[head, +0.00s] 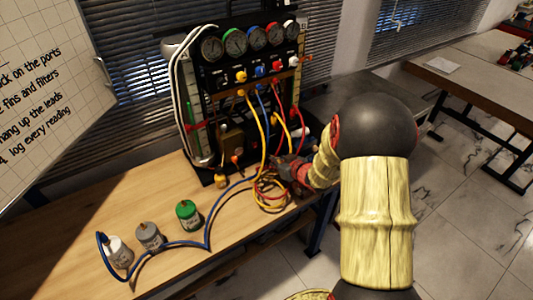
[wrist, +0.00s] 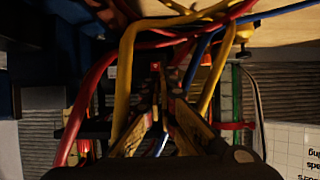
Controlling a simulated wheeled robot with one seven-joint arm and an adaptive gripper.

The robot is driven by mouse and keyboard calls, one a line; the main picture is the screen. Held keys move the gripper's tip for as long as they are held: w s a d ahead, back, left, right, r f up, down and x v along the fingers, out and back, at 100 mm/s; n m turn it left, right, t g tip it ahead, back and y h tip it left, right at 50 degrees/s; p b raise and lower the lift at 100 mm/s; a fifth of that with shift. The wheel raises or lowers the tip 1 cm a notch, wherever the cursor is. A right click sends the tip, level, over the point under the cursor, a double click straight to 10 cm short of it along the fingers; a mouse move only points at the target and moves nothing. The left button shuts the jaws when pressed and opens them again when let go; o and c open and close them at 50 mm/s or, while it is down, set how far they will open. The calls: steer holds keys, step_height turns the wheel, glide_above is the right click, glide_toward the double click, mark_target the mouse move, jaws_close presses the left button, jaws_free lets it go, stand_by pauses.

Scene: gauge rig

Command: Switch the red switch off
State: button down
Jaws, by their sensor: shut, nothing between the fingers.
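The gauge rig (head: 247,100) is a dark upright panel at the back of the wooden bench. My gripper (head: 284,166) is low in front of its right half, beside hanging yellow, red and blue leads. In the wrist view my gripper (wrist: 158,88) has its fingers drawn together, with nothing seen between them. A small red part (wrist: 155,66) shows just beyond the fingertips, partly covered by leads; I cannot tell whether it is the red switch. In the head view I cannot make out the red switch clearly, as leads and my arm cover the panel's lower right.
Coiled leads (head: 270,190) lie on the bench (head: 160,196) below my gripper. A white canister (head: 118,254), a grey canister (head: 149,236) and a green canister (head: 188,215) stand at the front left, with a blue lead beside them. Gauges (head: 235,42) line the rig's top.

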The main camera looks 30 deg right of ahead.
steer(key=shift+s+r, duration=0.25)
steer(key=shift+s, duration=0.9)
steer(key=s+a+r+m+g+h, duration=0.1)
steer(key=s+a+r+h, duration=0.1)
steer(key=r, duration=0.6)
steer(key=s+a+r+g+h, duration=0.2)
steer(key=s+a+r, duration=0.1)
steer(key=r, duration=0.5)
steer(key=s+a+r+g+y, duration=0.1)
steer(key=s+a+r+g, duration=0.1)
steer(key=s+a, duration=0.6)
steer(key=s+a+r+g+y, duration=0.1)
steer(key=s+a+r+y, duration=0.1)
steer(key=s+a, duration=0.6)
steer(key=s+r, duration=0.1)
steer(key=s, duration=0.6)
steer(key=shift+a+r+n+g+y, duration=0.3)
steer(key=shift+a+r+g, duration=0.05)
steer(key=shift+a+g, duration=0.05)
